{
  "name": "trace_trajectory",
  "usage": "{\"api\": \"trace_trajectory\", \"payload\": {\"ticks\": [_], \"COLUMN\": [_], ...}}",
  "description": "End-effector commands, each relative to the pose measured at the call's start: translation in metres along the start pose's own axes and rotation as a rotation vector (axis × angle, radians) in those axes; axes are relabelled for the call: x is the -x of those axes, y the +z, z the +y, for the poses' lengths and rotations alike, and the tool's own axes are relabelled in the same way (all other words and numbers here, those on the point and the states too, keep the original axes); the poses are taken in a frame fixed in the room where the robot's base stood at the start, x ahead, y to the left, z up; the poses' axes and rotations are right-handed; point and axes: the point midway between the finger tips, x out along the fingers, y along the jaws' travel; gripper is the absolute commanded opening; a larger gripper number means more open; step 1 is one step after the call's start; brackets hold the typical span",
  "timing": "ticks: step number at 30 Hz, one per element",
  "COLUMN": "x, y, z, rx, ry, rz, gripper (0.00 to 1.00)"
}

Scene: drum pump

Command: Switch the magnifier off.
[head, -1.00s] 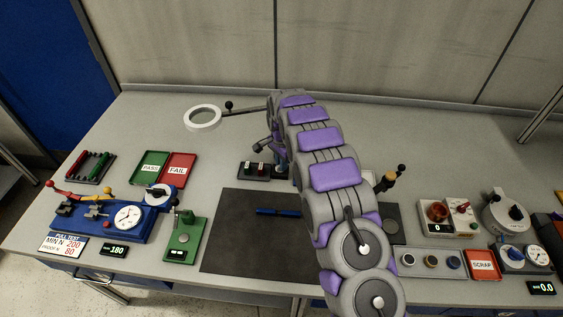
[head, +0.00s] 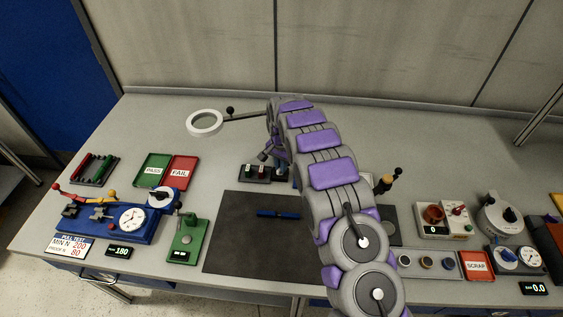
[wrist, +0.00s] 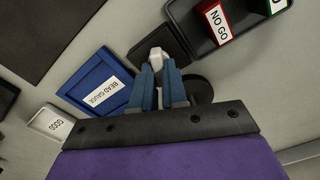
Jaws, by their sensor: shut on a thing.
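The magnifier (head: 205,123) is a white ring on a thin dark arm over the back of the bench. My own arm hides where that arm ends. In the wrist view my gripper (wrist: 157,82) has its two blue-grey fingers closed on a small white piece, seemingly a switch lever (wrist: 155,54), over a dark square base (wrist: 170,40). A dark round disc (wrist: 200,89) lies beside the fingers. In the head view my gripper is largely hidden behind my arm. I cannot tell whether the lamp is lit.
A blue bead gauge tray (wrist: 67,97) lies close left of the fingers. The dark NO GO holder (wrist: 200,45) is close to the upper right. A dark mat (head: 235,240) with a blue pen-like object (head: 278,213) lies in front. Back left of the bench is clear.

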Motion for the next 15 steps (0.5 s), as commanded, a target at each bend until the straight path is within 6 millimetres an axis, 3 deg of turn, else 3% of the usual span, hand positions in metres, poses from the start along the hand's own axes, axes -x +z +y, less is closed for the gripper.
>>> {"api": "trace_trajectory", "payload": {"ticks": [15], "x": [0.0050], "y": [-0.0010], "z": [-0.0045], "rx": [0.489], "ry": [-0.005], "rz": [0.007], "gripper": [0.00]}}
